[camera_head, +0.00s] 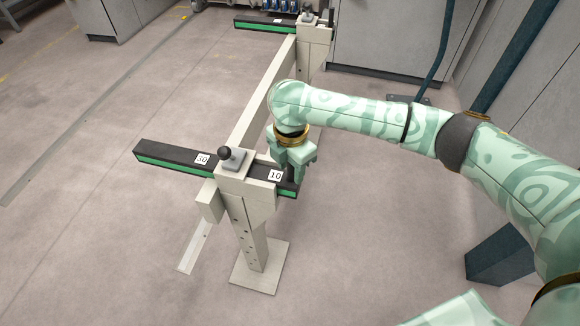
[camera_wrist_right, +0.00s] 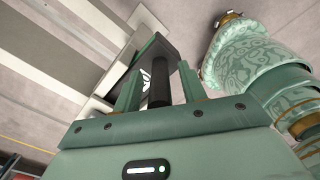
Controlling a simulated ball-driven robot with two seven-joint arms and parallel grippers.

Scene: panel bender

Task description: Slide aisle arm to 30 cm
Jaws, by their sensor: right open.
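The aisle arm (camera_head: 170,158) is a black bar with a green side strip. It lies across the near end of a beige beam, with labels 30 and 10 along its top. My right gripper (camera_head: 291,172) points down at the bar's right end. In the right wrist view its open fingers stand either side of a black upright post (camera_wrist_right: 159,88) at that end; I cannot tell whether they touch it. My left gripper is not in view.
A beige leg on a floor plate (camera_head: 262,268) carries the beam's near end. A second black-and-green bar (camera_head: 262,25) crosses the far end. Grey cabinets (camera_head: 395,38) stand at the back and right. The floor to the left is clear.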

